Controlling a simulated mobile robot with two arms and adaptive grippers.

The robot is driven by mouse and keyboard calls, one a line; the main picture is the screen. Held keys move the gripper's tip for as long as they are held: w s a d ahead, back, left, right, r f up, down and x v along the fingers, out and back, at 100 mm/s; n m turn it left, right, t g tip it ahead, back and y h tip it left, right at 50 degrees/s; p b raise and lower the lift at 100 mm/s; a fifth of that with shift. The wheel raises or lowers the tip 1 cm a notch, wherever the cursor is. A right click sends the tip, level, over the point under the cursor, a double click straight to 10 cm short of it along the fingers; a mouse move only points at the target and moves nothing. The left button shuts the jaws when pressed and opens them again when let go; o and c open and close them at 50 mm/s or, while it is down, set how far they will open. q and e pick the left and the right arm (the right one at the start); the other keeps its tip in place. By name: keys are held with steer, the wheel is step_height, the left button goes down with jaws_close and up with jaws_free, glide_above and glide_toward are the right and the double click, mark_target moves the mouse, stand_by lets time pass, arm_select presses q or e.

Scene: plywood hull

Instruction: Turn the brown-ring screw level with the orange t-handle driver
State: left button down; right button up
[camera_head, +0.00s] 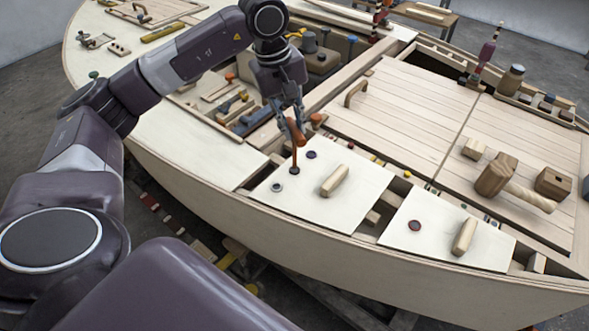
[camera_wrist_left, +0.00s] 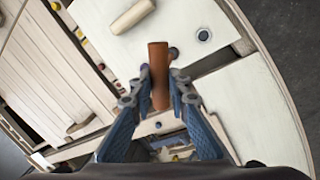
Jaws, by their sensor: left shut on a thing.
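My left gripper (camera_head: 290,112) is shut on the orange t-handle driver (camera_head: 296,132), above the pale hatch panel (camera_head: 345,205). The driver's shaft points down, and its tip appears to meet a small dark screw (camera_head: 294,171) on that panel. The screw's ring colour is hard to tell. In the left wrist view, the orange handle (camera_wrist_left: 159,70) stands between my fingertips (camera_wrist_left: 160,92) and hides the driver's tip. A purple-ringed screw (camera_head: 311,155) and a grey-ringed screw (camera_head: 278,187) lie on either side. My right gripper is not in view.
A wooden grip (camera_head: 335,180) stands on the panel beside the screws. Another panel (camera_head: 450,245) to the right carries a dark red-brown ringed screw (camera_head: 414,226) and a grip (camera_head: 464,236). A wooden mallet (camera_head: 512,182) lies on the planked deck (camera_head: 400,120).

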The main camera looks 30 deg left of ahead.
arm_select(q)
steer(key=m, duration=0.3)
steer(key=shift+w+h, duration=0.1)
steer(key=shift+h, duration=0.2)
steer(key=m+g, duration=0.1)
steer(key=m, duration=0.3)
steer(key=shift+d+m, duration=0.1)
steer(key=shift+m, duration=0.3)
steer(key=m+g, duration=0.1)
steer(key=m, duration=0.4)
steer(key=shift+w, duration=0.15)
steer(key=shift+m, duration=0.4)
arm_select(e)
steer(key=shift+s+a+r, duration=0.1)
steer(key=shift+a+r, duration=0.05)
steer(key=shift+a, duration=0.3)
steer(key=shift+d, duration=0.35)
arm_select(q)
steer(key=shift+f, duration=0.1)
